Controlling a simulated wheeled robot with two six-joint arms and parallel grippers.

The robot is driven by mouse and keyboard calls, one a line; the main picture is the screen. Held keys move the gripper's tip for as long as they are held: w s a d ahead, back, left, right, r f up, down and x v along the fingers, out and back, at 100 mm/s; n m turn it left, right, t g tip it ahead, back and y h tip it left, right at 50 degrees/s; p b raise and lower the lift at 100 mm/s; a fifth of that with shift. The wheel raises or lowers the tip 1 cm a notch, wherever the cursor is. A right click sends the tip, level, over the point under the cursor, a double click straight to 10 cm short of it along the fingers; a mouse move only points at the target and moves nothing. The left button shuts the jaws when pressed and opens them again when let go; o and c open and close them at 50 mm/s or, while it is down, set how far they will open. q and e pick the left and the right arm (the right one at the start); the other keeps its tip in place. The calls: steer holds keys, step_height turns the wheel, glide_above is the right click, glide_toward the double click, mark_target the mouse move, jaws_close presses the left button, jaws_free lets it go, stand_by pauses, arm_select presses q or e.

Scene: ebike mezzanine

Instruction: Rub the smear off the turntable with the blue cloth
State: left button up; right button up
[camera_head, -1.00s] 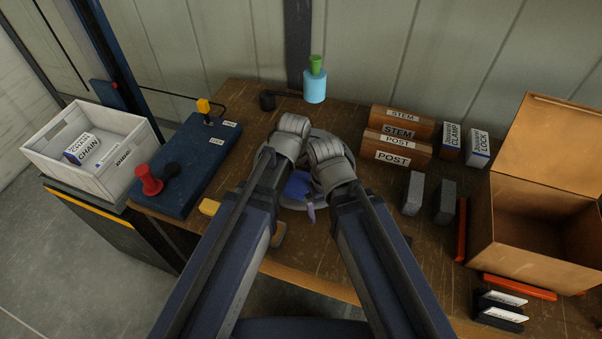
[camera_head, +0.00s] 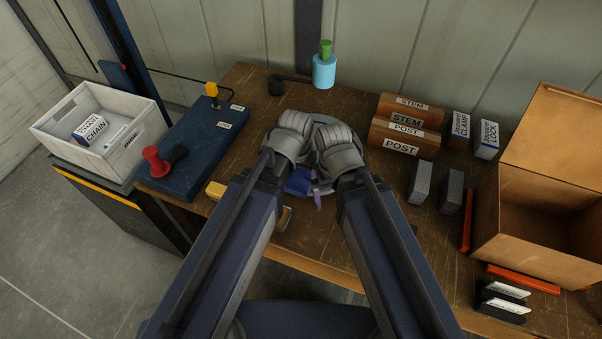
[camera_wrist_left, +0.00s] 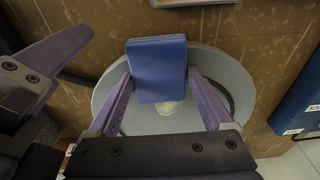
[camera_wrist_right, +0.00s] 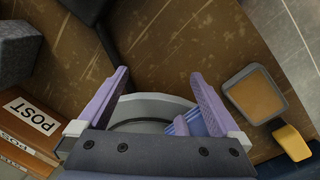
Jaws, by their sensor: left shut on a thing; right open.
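The grey round turntable (camera_wrist_left: 225,70) lies on the wooden bench, mostly hidden by my wrists in the head view. A pale smear (camera_wrist_left: 168,107) shows on it in the left wrist view, beside the cloth's near edge. My left gripper (camera_wrist_left: 157,78) is shut on the folded blue cloth (camera_wrist_left: 157,60) and holds it over the disc; I cannot tell whether it touches. The cloth also shows in the head view (camera_head: 298,182). My right gripper (camera_wrist_right: 162,80) is open and empty at the turntable's edge, with part of the cloth near one finger.
A small grey-framed tray (camera_wrist_right: 230,83) and a yellow block (camera_wrist_right: 292,142) lie beside the turntable. A blue board (camera_head: 190,150) is to the left, beyond it a white crate (camera_head: 60,135). STEM and POST boxes (camera_head: 400,133), grey blocks and an open carton (camera_head: 530,215) are to the right.

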arm_select(q)
steer(key=shift+w+d, duration=0.3)
steer(key=shift+w, duration=0.6)
steer(key=shift+w+d, duration=0.3)
steer(key=shift+w, duration=0.6)
steer(key=shift+w+d, duration=0.3)
steer(key=shift+w, duration=0.55)
steer(key=shift+w+d, duration=0.25)
steer(key=shift+w, duration=0.55)
steer(key=shift+w, duration=0.1)
steer(key=shift+w+d, duration=0.3)
steer(key=shift+w, duration=0.55)
steer(key=shift+w+d, duration=0.25)
steer(key=shift+w, duration=0.6)
steer(key=shift+a+f, duration=0.1)
steer(key=shift+a, duration=0.6)
